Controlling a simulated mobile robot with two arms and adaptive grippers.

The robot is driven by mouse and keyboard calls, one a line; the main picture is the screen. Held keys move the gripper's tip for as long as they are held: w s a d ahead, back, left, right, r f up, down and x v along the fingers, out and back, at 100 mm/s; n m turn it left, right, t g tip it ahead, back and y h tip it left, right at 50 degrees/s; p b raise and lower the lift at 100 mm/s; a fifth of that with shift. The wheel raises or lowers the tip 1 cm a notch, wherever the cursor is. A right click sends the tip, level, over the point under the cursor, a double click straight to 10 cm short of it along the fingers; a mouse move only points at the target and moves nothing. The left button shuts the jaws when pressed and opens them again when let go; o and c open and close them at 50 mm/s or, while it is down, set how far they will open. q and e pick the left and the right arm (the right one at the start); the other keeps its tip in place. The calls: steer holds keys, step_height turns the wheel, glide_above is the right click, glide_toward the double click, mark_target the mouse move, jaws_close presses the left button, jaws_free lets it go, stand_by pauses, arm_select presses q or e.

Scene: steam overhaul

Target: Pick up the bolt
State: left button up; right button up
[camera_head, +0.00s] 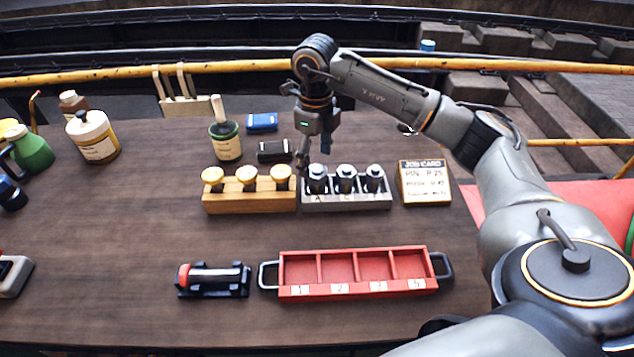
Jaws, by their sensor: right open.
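Three dark bolts stand upright in a grey block (345,202) lettered along its front: a left bolt (317,179), a middle bolt (346,178) and a right bolt (375,178). The task does not say which bolt is meant. My right gripper (313,158) points down at the left end of the block, just above and behind the left bolt. It is open, with nothing seen between its fingers. Whether a finger touches the bolt cannot be told. My left gripper is not in view.
A wooden block (250,202) with yellow-topped pieces adjoins the grey block's left side. A job card (425,183) stands to its right. A red tray (352,290) with numbered compartments and a red-and-black tool (213,279) lie in front. The left-middle tabletop is clear.

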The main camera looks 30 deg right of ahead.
mark_target(316, 168)
step_height(316, 168, down, 5)
steer(key=shift+d+r+p, duration=0.15)
steer(key=shift+r+p, duration=0.05)
steer(key=shift+p, duration=0.45)
steer(key=shift+c, duration=0.3)
steer(key=c, duration=1.4)
steer(key=shift+w+r, duration=0.1)
steer(key=shift+r, duration=0.05)
jaws_close()
